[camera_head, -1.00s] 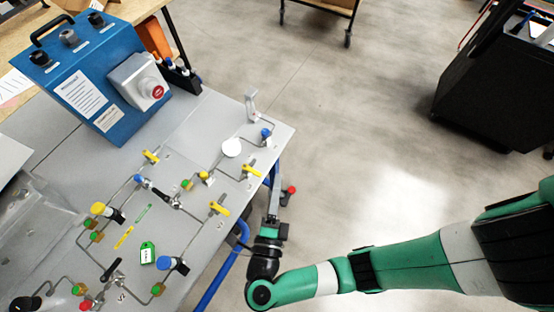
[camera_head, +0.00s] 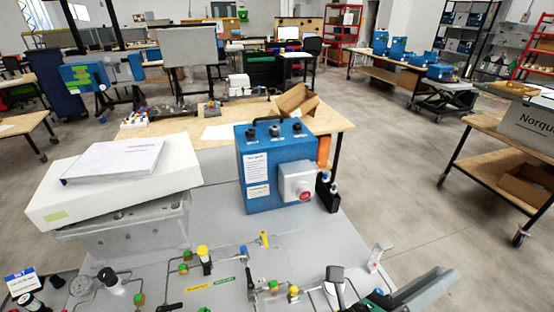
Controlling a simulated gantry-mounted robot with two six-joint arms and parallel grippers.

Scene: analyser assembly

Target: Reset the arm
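My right gripper (camera_head: 337,276) shows at the bottom edge, right of centre, in the head view. Only its grey tip and a dark part show. The green and grey of my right arm lie beside it, cut off by the frame. The gripper appears in front of the right part of the grey valve panel (camera_head: 220,215) and partly covers a white round part. I cannot tell whether its fingers are open or shut, and I see nothing held. My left gripper and arm are not in view.
A blue box (camera_head: 259,195) with a red button stands at the panel's back. A white box (camera_head: 115,183) with papers (camera_head: 113,160) lies at left. Coloured valves and thin tubes cover the panel's front. A wooden bench (camera_head: 190,128) is behind. Floor right of the panel is clear.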

